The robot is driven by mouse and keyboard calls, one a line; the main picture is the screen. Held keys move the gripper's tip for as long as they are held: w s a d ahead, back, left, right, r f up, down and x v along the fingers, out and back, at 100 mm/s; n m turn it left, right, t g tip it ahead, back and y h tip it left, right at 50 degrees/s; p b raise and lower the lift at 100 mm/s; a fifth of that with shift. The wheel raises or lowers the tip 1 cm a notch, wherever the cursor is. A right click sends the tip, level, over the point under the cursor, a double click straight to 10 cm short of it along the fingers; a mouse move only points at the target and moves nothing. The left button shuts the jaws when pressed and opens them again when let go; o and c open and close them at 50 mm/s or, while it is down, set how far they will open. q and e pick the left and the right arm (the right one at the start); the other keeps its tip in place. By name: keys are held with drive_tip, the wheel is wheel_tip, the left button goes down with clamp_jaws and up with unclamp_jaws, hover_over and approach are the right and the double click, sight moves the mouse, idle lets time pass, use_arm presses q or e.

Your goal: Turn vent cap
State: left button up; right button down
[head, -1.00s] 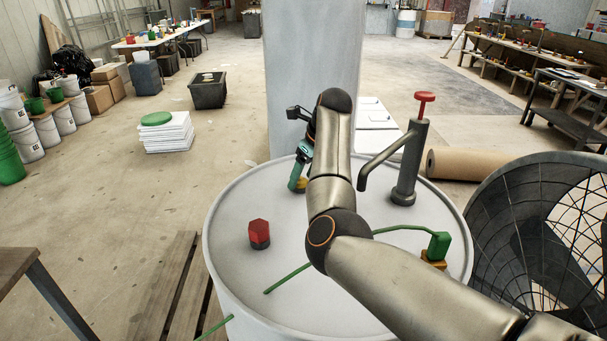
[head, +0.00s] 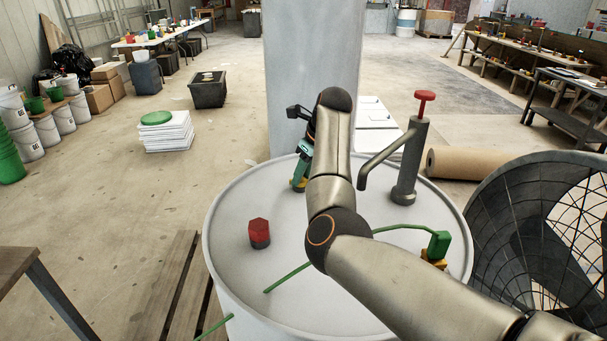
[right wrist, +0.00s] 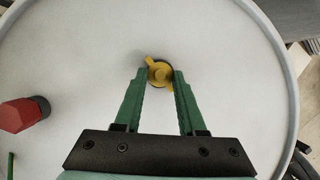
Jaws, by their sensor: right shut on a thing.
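The yellow vent cap (right wrist: 160,73), with small wings on its rim, sits on the white drum lid (right wrist: 80,60). In the right wrist view its wings lie diagonally. My right gripper (right wrist: 159,76) has its green fingers on both sides of the cap, shut on it. In the head view the right gripper (head: 299,179) is at the lid's far side, partly behind my arm. Only a little of the cap (head: 300,185) shows there, low beside the fingers. My left gripper is in neither view.
A red hexagonal knob (head: 259,233) stands on the lid at left. A grey pump post with a red top (head: 409,160) and spout stands at right. A green block (head: 439,244) with a thin green line is at the right rim.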

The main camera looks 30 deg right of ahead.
drive_tip(key=m, duration=0.1)
drive_tip(key=m+h, duration=0.1)
drive_tip(key=m+b, duration=0.1)
drive_tip(key=shift+a+m, duration=0.25)
drive_tip(key=shift+m, duration=0.15)
drive_tip(key=m+h, duration=0.1)
drive_tip(key=m, duration=0.2)
drive_tip(key=shift+a+m+h, duration=0.1)
drive_tip(key=shift+m+h, duration=0.2)
drive_tip(key=shift+h, duration=0.1)
drive_tip(key=m+h, duration=0.1)
drive_tip(key=m, duration=0.1)
drive_tip(key=shift+w+a+r+m+p, duration=0.1)
drive_tip(key=shift+m+p, duration=0.2)
drive_tip(key=shift+m, duration=0.1)
drive_tip(key=m+g+h+p, duration=0.1)
drive_tip(key=m, duration=0.2)
drive_tip(key=shift+w+a+m, duration=0.1)
drive_tip(key=shift+m, duration=0.2)
drive_tip(key=shift+w+m+g+h+p, duration=0.1)
drive_tip(key=shift+m+g+h+p, duration=0.5)
drive_tip(key=shift+m, duration=1.1)
drive_tip(key=shift+a+m+g, duration=0.1)
drive_tip(key=shift+m+g, duration=0.2)
drive_tip(key=shift+m, duration=0.2)
drive_tip(key=shift+c, duration=2.4)
unclamp_jaws()
